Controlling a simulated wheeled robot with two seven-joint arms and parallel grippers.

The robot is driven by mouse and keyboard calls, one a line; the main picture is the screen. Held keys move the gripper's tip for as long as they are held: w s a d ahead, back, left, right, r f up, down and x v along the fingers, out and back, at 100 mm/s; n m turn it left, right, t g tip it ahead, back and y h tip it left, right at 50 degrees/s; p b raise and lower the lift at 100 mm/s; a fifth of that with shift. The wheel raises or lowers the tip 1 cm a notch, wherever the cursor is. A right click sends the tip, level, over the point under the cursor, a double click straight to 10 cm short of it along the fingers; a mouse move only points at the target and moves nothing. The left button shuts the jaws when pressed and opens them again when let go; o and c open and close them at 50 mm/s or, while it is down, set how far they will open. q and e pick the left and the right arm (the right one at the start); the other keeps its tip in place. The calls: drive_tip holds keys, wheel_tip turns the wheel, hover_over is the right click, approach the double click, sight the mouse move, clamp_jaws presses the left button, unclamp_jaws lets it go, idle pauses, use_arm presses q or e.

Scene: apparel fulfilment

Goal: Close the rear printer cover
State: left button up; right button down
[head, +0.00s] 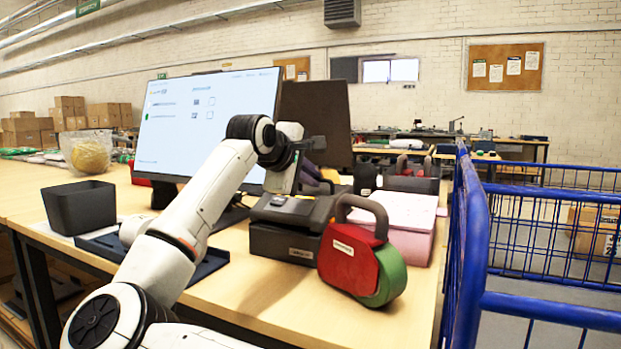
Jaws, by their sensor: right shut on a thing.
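A dark grey printer (282,240) stands on the table, with a yellow label on its top; its lid looks down. Another dark, low device (412,184) sits further back on the right, and I cannot tell whether it is a printer or how its cover stands. My right gripper (288,183) points down just behind and above the near printer's top. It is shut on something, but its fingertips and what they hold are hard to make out. My left gripper is not in view.
A red and green tape dispenser (362,262) stands close in front of the printer. Pink pads (405,215) lie to the right. A monitor (205,120) stands behind my arm. A black bin (79,208) is at left. A blue cart (468,250) borders the table's right edge.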

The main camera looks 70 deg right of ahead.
drive_tip(key=shift+a+f+y, duration=0.15)
drive_tip(key=shift+f+y, duration=0.05)
drive_tip(key=shift+f, duration=0.4)
drive_tip(key=shift+a+f+y, duration=0.15)
drive_tip(key=shift+f+y, duration=0.05)
drive_tip(key=shift+f, duration=0.4)
drive_tip(key=c, duration=2.2)
unclamp_jaws()
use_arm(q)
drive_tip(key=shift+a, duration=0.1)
use_arm(e)
drive_tip(key=shift+o, duration=0.2)
drive_tip(key=shift+r, duration=0.1)
drive_tip(key=shift+a, duration=0.15)
drive_tip(key=shift+a+r, duration=0.15)
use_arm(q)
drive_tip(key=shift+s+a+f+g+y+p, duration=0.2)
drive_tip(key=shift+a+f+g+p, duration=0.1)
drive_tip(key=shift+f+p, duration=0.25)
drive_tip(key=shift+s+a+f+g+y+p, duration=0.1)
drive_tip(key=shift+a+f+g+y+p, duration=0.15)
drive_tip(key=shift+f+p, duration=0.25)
use_arm(e)
drive_tip(key=v, duration=1)
drive_tip(key=shift+r+h, duration=0.3)
drive_tip(key=shift+r, duration=0.2)
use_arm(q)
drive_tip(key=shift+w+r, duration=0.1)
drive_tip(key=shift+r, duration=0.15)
